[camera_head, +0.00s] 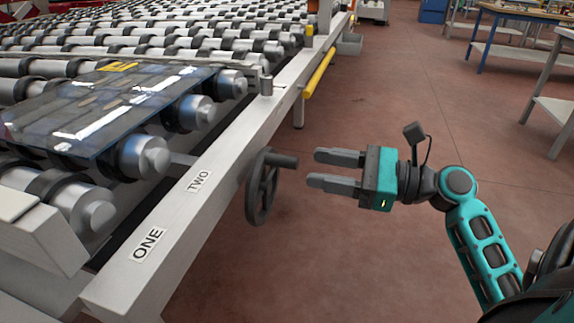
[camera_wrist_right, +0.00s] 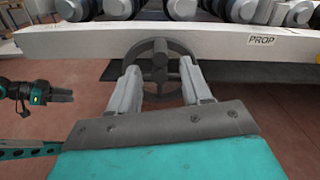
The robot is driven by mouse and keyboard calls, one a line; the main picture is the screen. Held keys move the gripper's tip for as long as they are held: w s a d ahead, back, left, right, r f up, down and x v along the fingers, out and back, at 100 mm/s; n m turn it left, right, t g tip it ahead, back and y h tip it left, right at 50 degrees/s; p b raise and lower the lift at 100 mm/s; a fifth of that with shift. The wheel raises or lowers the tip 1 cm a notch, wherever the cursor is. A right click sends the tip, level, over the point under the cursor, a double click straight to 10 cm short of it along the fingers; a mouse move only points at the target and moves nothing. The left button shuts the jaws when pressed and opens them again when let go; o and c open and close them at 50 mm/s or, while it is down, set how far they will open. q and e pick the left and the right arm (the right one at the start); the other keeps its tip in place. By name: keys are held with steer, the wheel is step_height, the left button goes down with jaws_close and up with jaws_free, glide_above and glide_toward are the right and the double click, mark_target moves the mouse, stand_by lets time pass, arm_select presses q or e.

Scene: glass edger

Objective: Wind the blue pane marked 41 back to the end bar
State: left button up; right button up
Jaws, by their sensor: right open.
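A dark bluish glass pane (camera_head: 100,112) lies on the rollers at the left of the head view. It has a yellow label (camera_head: 118,66) at its far edge; I cannot read the number. A dark handwheel (camera_head: 262,190) with a crank handle (camera_head: 283,160) is mounted on the side of the roller table. My right gripper (camera_head: 316,168) is open and empty, just right of the handle and apart from it. In the right wrist view the handwheel (camera_wrist_right: 160,70) shows beyond and between the fingers. My left gripper (camera_wrist_right: 60,97) shows small at the left there; its opening is unclear.
The pale rail (camera_head: 215,160) carries the labels ONE (camera_head: 148,244) and TWO (camera_head: 199,181). A PROP label (camera_wrist_right: 261,40) shows in the wrist view. A yellow bar (camera_head: 319,72) runs along the table's side farther back. Open red floor (camera_head: 400,90) lies to the right, with benches beyond.

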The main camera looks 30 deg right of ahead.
mark_target(288, 167)
steer(key=x, duration=0.7)
steer(key=shift+d+b, duration=0.1)
steer(key=shift+b, duration=0.25)
jaws_close()
